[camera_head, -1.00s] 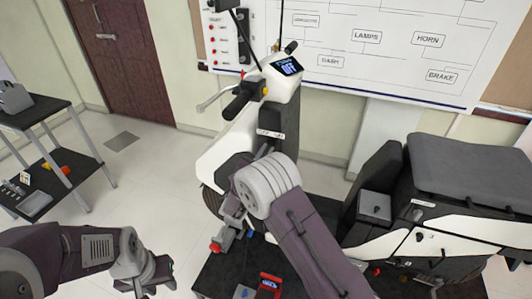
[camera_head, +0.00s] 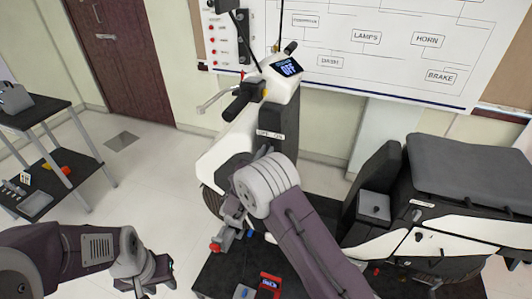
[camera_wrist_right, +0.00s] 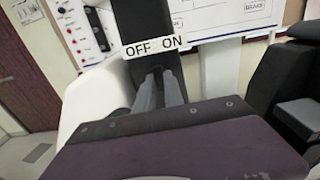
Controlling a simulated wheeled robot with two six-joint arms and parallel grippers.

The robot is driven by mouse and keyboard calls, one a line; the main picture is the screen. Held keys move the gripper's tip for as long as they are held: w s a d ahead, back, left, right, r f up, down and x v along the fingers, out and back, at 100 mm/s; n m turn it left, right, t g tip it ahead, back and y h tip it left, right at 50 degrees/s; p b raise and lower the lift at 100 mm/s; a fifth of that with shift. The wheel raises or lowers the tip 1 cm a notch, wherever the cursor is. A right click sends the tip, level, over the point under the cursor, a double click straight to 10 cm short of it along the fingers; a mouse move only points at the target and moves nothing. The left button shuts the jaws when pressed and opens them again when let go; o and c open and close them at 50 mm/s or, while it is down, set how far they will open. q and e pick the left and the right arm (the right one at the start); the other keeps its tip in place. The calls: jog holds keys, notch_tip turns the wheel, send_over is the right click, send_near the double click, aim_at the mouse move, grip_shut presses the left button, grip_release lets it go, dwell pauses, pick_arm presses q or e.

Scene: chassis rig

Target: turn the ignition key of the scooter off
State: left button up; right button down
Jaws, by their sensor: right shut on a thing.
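The white and black scooter (camera_head: 228,150) stands in the middle of the head view. Its dash display (camera_head: 287,67) reads OFF. A label with OFF at left and ON at right (camera_head: 270,134) is on the dark steering column; it also shows in the right wrist view (camera_wrist_right: 153,46). My right gripper (camera_wrist_right: 160,80) is shut just below this label, on the ignition key, which its fingers hide. I cannot see which way the key points. My left gripper (camera_head: 160,278) is low at the left, away from the scooter, and its jaws are unclear.
A dark two-tier cart (camera_head: 35,115) with tools stands at the left. A wiring board (camera_head: 360,50) hangs behind the scooter. The black seat (camera_head: 470,170) is at the right. A red device (camera_head: 269,285) lies on the dark platform. The floor between cart and scooter is clear.

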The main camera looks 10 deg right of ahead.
jog(key=c, duration=1.4)
grip_release()
jog(key=shift+c, duration=0.2)
jog(key=b+v, duration=0.1)
jog(key=v, duration=0.8)
